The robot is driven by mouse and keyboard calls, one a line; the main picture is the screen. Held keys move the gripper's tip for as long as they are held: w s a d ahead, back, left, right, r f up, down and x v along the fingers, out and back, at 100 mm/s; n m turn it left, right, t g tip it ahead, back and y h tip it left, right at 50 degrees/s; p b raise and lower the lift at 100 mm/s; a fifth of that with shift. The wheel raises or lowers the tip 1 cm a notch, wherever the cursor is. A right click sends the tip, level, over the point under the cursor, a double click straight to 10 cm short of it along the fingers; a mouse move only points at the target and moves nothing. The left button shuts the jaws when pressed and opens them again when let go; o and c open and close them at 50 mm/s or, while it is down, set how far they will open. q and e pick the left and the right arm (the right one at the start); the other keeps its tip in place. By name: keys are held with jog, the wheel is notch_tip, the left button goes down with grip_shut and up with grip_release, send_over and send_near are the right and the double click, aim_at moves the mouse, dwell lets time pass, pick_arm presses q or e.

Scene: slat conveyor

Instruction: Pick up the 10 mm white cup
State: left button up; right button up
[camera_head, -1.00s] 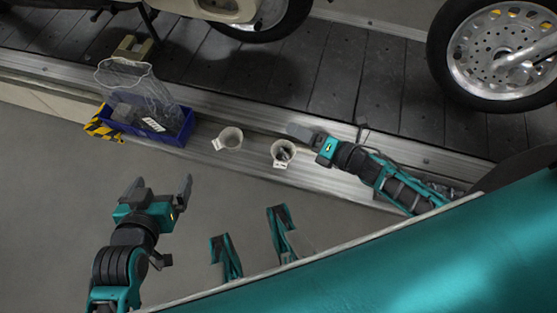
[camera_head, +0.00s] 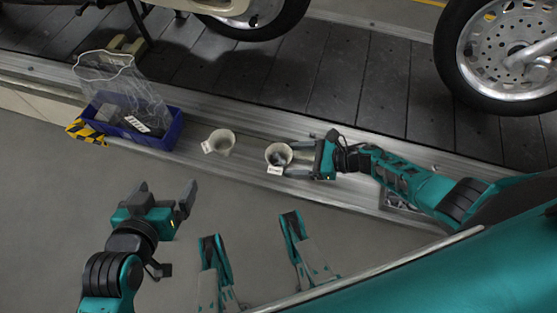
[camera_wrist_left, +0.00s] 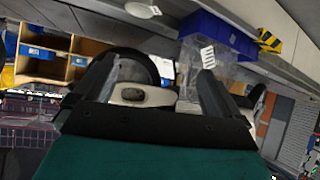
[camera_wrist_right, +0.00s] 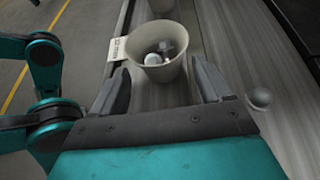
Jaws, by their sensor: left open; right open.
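Two white cups stand on the metal ledge beside the conveyor. The right-hand cup (camera_head: 272,161) has small metal parts inside and a white tag; its print is too small to read surely. It also shows in the right wrist view (camera_wrist_right: 155,78). My right gripper (camera_head: 295,159) is open, pointing left, its fingertips at either side of this cup's near part. I cannot tell whether they touch it. The other cup (camera_head: 226,145), also tagged, stands to the left, apart from it. My left gripper (camera_head: 165,193) is open and empty, over the floor away from the cups.
A blue bin (camera_head: 160,137) holding a clear bag and dark parts sits at the ledge's left. The slat conveyor (camera_head: 330,85) behind carries vehicles with wheels (camera_head: 500,55).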

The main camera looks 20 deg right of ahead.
aim_at(289, 160)
jog(key=shift+b+x, duration=0.8)
jog(key=shift+x, duration=2)
jog(key=shift+r, duration=0.1)
jog(key=shift+c, duration=0.2)
jog(key=c, duration=0.7)
jog(key=shift+o, duration=0.2)
jog(key=shift+r, duration=0.1)
